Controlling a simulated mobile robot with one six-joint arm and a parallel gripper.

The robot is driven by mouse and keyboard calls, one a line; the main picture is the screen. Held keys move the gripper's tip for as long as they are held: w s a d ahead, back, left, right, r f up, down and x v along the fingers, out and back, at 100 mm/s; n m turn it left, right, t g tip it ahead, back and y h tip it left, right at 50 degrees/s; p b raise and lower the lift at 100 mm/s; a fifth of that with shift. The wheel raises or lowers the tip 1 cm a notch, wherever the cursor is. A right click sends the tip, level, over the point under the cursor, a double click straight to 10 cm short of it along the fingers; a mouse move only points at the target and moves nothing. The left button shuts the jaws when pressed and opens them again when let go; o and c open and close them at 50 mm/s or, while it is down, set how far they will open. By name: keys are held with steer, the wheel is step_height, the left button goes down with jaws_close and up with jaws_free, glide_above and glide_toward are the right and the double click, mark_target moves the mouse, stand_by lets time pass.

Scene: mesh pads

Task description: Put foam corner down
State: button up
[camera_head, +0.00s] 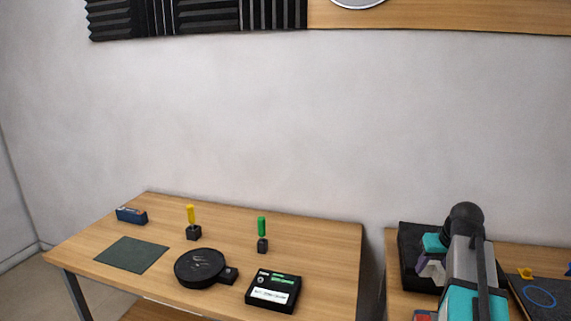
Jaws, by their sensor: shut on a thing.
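My arm reaches over the right table, and my gripper (431,266) is at its end, low in front of a black tray-like object (406,236). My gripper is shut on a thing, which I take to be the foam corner. It is too small and too covered by the gripper and arm to make out its shape. A small purple and pale patch shows at the jaws. I cannot tell whether the held thing touches the surface below.
A gap separates the tables.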

steer(key=w+a+r, duration=0.1)
steer(key=a+r, duration=0.1)
steer(key=a, duration=1.3)
steer(key=w+a+r+n, duration=0.1)
steer(key=w+a+r, duration=0.1)
steer(key=a, duration=1.2)
steer(key=shift+a+y, duration=0.3)
steer(key=shift+a, duration=0.1)
steer(key=shift+w, duration=0.1)
steer(key=s+f, duration=0.5)
steer(key=f, duration=0.1)
steer(key=shift+s+f, duration=0.15)
steer(key=shift+f, duration=0.15)
steer(key=shift+s, duration=0.1)
